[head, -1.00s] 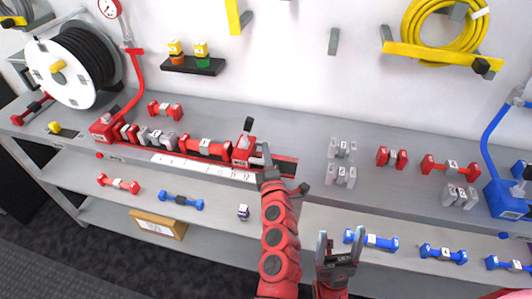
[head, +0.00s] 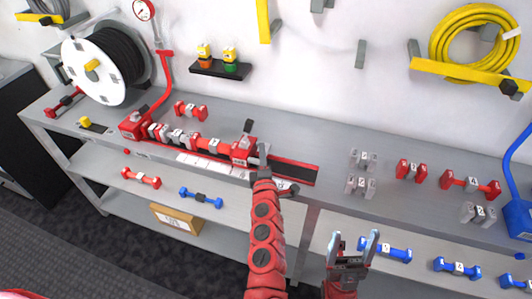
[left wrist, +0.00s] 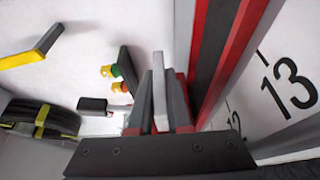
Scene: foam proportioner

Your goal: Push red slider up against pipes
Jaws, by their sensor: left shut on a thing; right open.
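The red slider (head: 242,151), with an upright black handle (head: 248,127), sits on the red and black rail (head: 292,172) at the shelf's front. The row of red and grey pipes (head: 185,138) lies left of it, and the slider appears to touch its right end. My left gripper (head: 262,160) is shut on the slider's right part, and the exact grip is partly hidden. In the left wrist view its fingers (left wrist: 160,100) stand close together beside the rail (left wrist: 220,50). My right gripper (head: 354,245) is open and empty, in front of the lower shelf.
A red end fitting (head: 131,126) with a riser stands at the rail's left end. A white numbered scale (head: 205,166) runs along the front. Loose grey pipes (head: 361,172) and red pipes (head: 411,169) lie to the right. Blue pipes (head: 386,250) lie on the lower shelf.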

